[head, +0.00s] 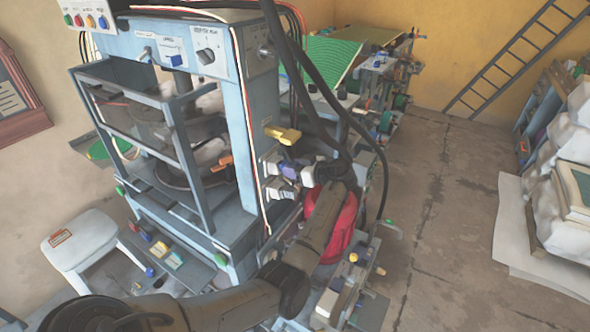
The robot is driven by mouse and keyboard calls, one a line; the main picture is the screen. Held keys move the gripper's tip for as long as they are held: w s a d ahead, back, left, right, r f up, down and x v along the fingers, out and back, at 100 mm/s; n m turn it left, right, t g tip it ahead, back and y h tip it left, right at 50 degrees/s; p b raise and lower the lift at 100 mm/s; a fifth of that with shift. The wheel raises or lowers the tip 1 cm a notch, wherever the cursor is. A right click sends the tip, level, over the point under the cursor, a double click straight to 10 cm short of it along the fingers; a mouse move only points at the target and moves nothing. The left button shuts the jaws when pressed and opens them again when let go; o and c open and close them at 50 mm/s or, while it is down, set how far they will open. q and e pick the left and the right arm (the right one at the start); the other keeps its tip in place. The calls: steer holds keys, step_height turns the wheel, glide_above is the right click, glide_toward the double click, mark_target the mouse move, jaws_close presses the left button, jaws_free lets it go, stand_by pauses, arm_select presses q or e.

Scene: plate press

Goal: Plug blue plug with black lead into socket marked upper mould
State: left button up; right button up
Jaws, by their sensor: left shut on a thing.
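The blue press (240,150) fills the left and middle of the head view. Small grey-and-blue socket fittings (280,188) stick out from its right side, one above the other; their markings are too small to read. My left gripper (309,174) is at these fittings, reaching from the right. It is shut on a small blue plug (291,168), which is partly hidden. The plug is at the upper fitting; I cannot tell whether it is inside or just in front. My right gripper is out of view.
A yellow handle (283,134) juts from the press just above the sockets. A red rounded object (343,222) lies behind my left forearm. A white stool (80,240) stands at left. Stacked white bundles (572,135) line the right, with clear floor (440,220) between.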

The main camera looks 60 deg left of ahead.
arm_select(q)
steer(key=shift+a, duration=0.1)
steer(key=o, duration=0.5)
steer(key=shift+s, duration=0.1)
steer(key=shift+c, duration=0.2)
steer(key=o, duration=0.5)
steer(key=v, duration=1.3)
steer(key=shift+w+d+r, duration=0.1)
steer(key=shift+w+d, duration=0.2)
